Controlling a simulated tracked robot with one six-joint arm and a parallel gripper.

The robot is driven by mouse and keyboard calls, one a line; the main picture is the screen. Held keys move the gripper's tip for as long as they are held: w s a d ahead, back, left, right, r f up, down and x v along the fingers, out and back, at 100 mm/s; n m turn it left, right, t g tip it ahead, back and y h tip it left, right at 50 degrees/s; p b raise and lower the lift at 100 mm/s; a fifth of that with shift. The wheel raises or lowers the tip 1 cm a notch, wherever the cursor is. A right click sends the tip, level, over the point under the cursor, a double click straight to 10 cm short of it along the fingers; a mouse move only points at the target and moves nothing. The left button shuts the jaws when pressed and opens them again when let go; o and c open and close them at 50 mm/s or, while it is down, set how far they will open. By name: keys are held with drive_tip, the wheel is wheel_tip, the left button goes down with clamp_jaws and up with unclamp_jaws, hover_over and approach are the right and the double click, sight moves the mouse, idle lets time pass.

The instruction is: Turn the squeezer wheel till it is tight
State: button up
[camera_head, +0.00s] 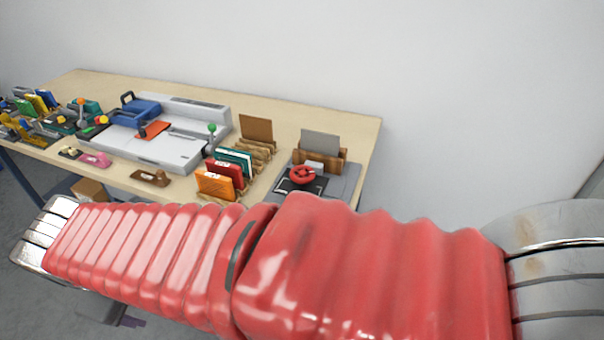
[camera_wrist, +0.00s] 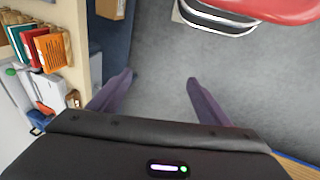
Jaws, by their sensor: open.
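The squeezer wheel (camera_head: 302,175) is red and sits on a dark, flat base at the near right end of the workbench in the head view. I cannot tell from here how tight it is. My gripper (camera_wrist: 158,92) shows in the wrist view as two purple fingers spread apart with nothing between them. It hangs over the grey floor beside the bench, well away from the wheel. The wheel does not show in the wrist view. In the head view my red-sleeved arm crosses in front of the bench and mostly hides the gripper.
The bench (camera_head: 340,118) carries a large grey-white machine (camera_head: 165,150). Racks hold orange, red and teal books (camera_head: 215,184). A wooden holder with a grey card (camera_head: 320,142) stands just behind the wheel. A pink tool (camera_head: 95,159) lies near the front edge. Open floor (camera_wrist: 165,60) lies under the gripper.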

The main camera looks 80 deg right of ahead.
sight(311, 168)
drive_tip(key=shift+o, duration=0.4)
drive_tip(key=s+d+f+n+g+h, duration=0.1)
drive_tip(key=s+d+f+g+h, duration=0.1)
drive_tip(key=d, duration=0.7)
drive_tip(key=shift+s+d+f+g+h, duration=0.15)
drive_tip(key=shift+s+f+g+h, duration=0.4)
drive_tip(key=shift+g, duration=0.55)
drive_tip(key=s+d+f+n+g+h, duration=0.1)
drive_tip(key=d+n+g+h, duration=0.1)
drive_tip(key=d, duration=0.6)
drive_tip(key=s+d+f+n+g+h, duration=0.2)
drive_tip(key=d+n+g+h, duration=0.1)
drive_tip(key=d, duration=0.5)
drive_tip(key=s+d+f+n+g+h, duration=0.2)
drive_tip(key=d+n+h, duration=0.2)
drive_tip(key=d, duration=0.5)
drive_tip(key=shift+s+n, duration=0.25)
drive_tip(key=shift+n, duration=0.35)
drive_tip(key=shift+r+x, duration=0.15)
drive_tip(key=shift+x, duration=3.3)
drive_tip(key=shift+r+x, duration=0.15)
drive_tip(key=shift+x, duration=3.3)
drive_tip(key=shift+h, duration=0.25)
drive_tip(key=c, duration=1)
drive_tip(key=shift+c, duration=0.2)
